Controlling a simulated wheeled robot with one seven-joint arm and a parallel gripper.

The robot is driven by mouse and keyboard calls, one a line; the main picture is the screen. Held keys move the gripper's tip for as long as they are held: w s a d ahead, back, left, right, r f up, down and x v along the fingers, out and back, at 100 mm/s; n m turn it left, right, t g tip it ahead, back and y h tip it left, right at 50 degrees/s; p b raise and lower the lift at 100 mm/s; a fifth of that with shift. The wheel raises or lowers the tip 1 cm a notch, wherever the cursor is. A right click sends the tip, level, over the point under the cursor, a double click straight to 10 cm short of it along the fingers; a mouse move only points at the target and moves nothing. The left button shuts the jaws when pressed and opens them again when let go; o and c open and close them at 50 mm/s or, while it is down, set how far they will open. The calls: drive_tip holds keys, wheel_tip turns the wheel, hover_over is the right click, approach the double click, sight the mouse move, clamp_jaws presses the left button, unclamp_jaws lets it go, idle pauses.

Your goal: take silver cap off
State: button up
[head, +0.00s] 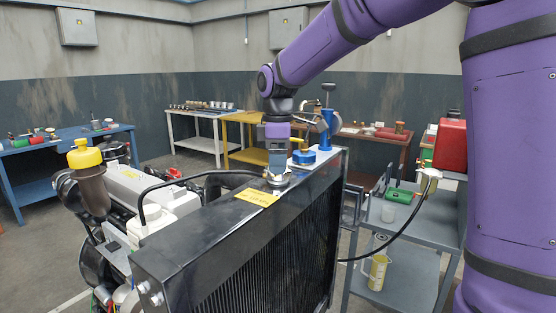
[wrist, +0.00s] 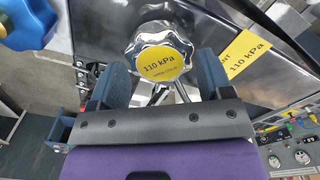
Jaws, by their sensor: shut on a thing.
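The silver cap (wrist: 159,52) has a lobed, shiny rim and a round yellow label reading "110 kPa". In the head view the silver cap (head: 276,180) is at the top of the black radiator (head: 230,232), under my gripper (head: 277,168). My gripper points down and is shut on the cap. In the wrist view the blue-grey fingers of my gripper (wrist: 160,84) stand on either side of it. I cannot tell whether the cap is seated on its neck or lifted slightly; the underside is hidden.
A yellow label (head: 257,197) lies on the radiator top. A blue pump-like tool (head: 325,128) stands behind the cap. A black hose (head: 185,180) runs on the left. A grey cart (head: 412,228) with a red box (head: 450,146) above it is on the right. Benches line the walls.

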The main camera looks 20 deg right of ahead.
drive_tip(key=shift+f+n, duration=0.1)
drive_tip(key=shift+n, duration=0.3)
drive_tip(key=shift+r, duration=0.2)
drive_tip(key=shift+r, duration=3.05)
